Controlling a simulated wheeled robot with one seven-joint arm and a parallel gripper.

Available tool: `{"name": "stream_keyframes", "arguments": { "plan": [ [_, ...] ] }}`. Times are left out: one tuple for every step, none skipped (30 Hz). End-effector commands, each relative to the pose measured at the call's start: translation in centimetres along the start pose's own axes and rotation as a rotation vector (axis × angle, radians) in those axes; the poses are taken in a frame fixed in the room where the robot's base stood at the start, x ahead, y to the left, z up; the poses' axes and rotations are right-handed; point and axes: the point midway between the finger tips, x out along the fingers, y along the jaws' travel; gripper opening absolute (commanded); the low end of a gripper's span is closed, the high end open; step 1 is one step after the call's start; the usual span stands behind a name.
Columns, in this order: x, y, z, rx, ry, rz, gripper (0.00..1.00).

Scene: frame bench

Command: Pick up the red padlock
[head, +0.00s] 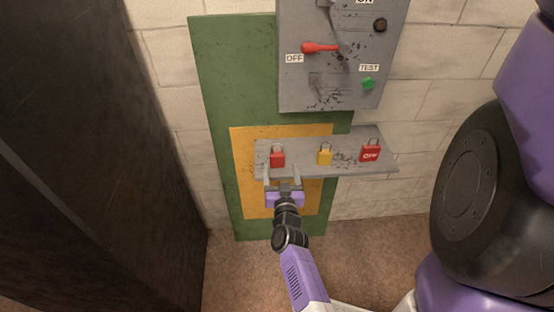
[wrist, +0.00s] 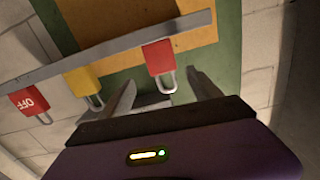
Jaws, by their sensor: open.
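The plain red padlock (head: 277,158) stands upright at the left end of the grey shelf (head: 345,168), shackle up. In the wrist view the red padlock (wrist: 159,57) appears upside down, its silver shackle pointing toward my gripper. My gripper (head: 282,174) is open and empty, in front of the shelf's left end. In the wrist view my gripper's (wrist: 163,85) fingers lie to either side of the shackle, with a gap on both sides. I cannot tell the remaining depth between fingers and padlock.
A yellow padlock (head: 325,157) and a red padlock with white lettering (head: 370,154) stand further right on the shelf. A grey switch panel (head: 335,85) with a red lever (head: 320,48) hangs above. A dark cabinet (head: 80,160) stands at the left.

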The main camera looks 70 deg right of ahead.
Motion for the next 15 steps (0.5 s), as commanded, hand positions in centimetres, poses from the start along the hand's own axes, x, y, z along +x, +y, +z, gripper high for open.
{"name": "stream_keyframes", "arguments": {
  "plan": [
    [-0.2,0.1,0.5,-0.018,-0.009,0.004,0.73],
    [-0.2,0.2,0.5,-0.030,-0.007,0.007,0.73],
    [-0.1,0.2,0.3,-0.043,-0.005,0.008,0.73],
    [0.0,0.2,0.3,-0.052,-0.004,0.008,0.73],
    [0.1,0.2,0.3,-0.057,-0.003,0.008,0.73],
    [0.4,0.2,0.2,-0.061,-0.004,0.009,0.73],
    [0.7,0.2,0.2,-0.062,-0.003,0.010,0.73],
    [1.0,0.3,0.2,-0.062,-0.003,0.010,0.73],
    [1.4,0.2,0.2,-0.062,-0.002,0.009,0.73],
    [1.7,0.3,0.2,-0.062,-0.003,0.010,0.73],
    [2.0,0.3,0.2,-0.062,-0.003,0.010,0.73],
    [2.3,0.2,0.2,-0.062,-0.003,0.009,0.73],
    [2.5,0.2,0.3,-0.062,-0.003,0.009,0.73],
    [2.7,0.2,0.3,-0.061,-0.003,0.010,0.73],
    [2.9,0.1,0.3,-0.060,-0.003,0.009,0.73]
  ]
}}
